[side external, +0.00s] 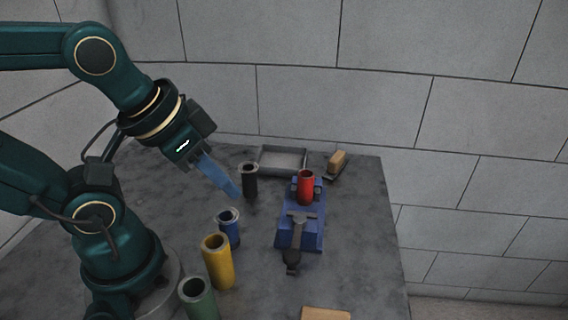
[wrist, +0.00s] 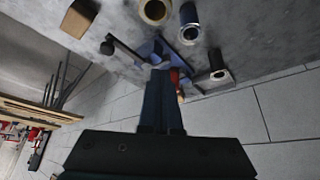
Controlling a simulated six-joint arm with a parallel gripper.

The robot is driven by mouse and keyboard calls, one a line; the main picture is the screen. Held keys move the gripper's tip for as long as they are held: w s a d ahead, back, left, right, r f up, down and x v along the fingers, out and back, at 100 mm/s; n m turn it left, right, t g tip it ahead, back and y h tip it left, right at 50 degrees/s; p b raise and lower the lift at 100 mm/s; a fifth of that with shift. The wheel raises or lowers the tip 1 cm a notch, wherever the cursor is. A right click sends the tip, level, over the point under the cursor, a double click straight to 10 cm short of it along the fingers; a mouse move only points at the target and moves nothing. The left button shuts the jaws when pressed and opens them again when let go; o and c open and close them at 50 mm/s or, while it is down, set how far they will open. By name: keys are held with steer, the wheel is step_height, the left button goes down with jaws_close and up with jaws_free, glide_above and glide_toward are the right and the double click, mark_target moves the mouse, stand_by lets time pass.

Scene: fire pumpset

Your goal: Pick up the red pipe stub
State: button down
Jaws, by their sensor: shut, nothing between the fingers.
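The red pipe stub (side external: 305,187) stands upright at the far end of a blue vise (side external: 290,236) in the side view. I cannot tell whether the vise jaws clamp it. In the wrist view a sliver of red stub (wrist: 175,77) shows beside my fingers, which hide most of it. My gripper (side external: 237,190) has blue fingers, shut together and empty. It is in the air, left of the red stub and apart from it, near the black pipe stub (side external: 249,181). In the wrist view the shut gripper fingers (wrist: 160,74) point towards the vise.
Blue (side external: 229,230), yellow (side external: 218,262) and green (side external: 198,298) pipe stubs stand in a row at the front left. A grey tray (side external: 283,160) and a wooden-handled brush (side external: 337,162) are at the back. A wooden block (side external: 326,313) is at the front edge.

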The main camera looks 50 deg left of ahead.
stand_by(0.3)
steer(key=shift+c, duration=1.9)
jaws_free()
